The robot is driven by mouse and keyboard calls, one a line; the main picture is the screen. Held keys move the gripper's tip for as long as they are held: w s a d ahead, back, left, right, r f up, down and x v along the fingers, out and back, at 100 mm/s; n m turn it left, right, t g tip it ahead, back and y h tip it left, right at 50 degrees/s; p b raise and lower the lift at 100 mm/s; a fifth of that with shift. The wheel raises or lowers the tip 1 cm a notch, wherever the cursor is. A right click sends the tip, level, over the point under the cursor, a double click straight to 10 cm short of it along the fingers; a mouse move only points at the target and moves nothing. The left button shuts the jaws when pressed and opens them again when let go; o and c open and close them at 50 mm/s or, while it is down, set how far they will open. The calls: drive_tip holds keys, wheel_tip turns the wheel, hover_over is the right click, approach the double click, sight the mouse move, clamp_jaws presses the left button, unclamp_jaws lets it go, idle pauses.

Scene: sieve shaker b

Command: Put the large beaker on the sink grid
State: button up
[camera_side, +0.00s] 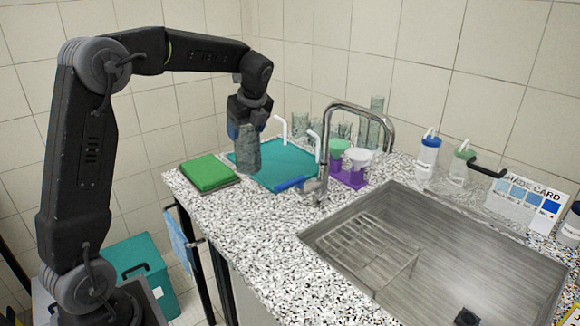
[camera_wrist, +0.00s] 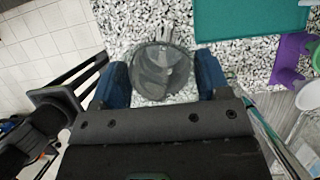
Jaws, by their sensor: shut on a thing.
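The large beaker is a grey, see-through glass vessel (camera_side: 246,155). It hangs upright below my gripper (camera_side: 247,118) in the side view, above the counter near the teal mat. In the wrist view the beaker (camera_wrist: 158,70) sits between the two blue fingers of my gripper (camera_wrist: 163,82), which are shut on it. The sink grid (camera_side: 362,250) is a wire rack inside the steel sink, at its left side in the side view. The top of the grid is bare. The grid does not show in the wrist view.
A teal mat (camera_side: 285,172) and a green pad (camera_side: 208,172) lie on the speckled counter. A curved faucet (camera_side: 390,128) rises behind the sink (camera_side: 480,255). A purple holder (camera_side: 347,177) with funnels stands near the faucet.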

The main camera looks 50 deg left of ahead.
drive_tip(key=w+d+f, duration=0.7)
drive_tip(key=f, duration=0.3)
drive_tip(key=shift+d, duration=0.2)
drive_tip(key=shift+f, duration=0.2)
drive_tip(key=o, duration=1.3)
drive_tip(key=shift+o, duration=0.2)
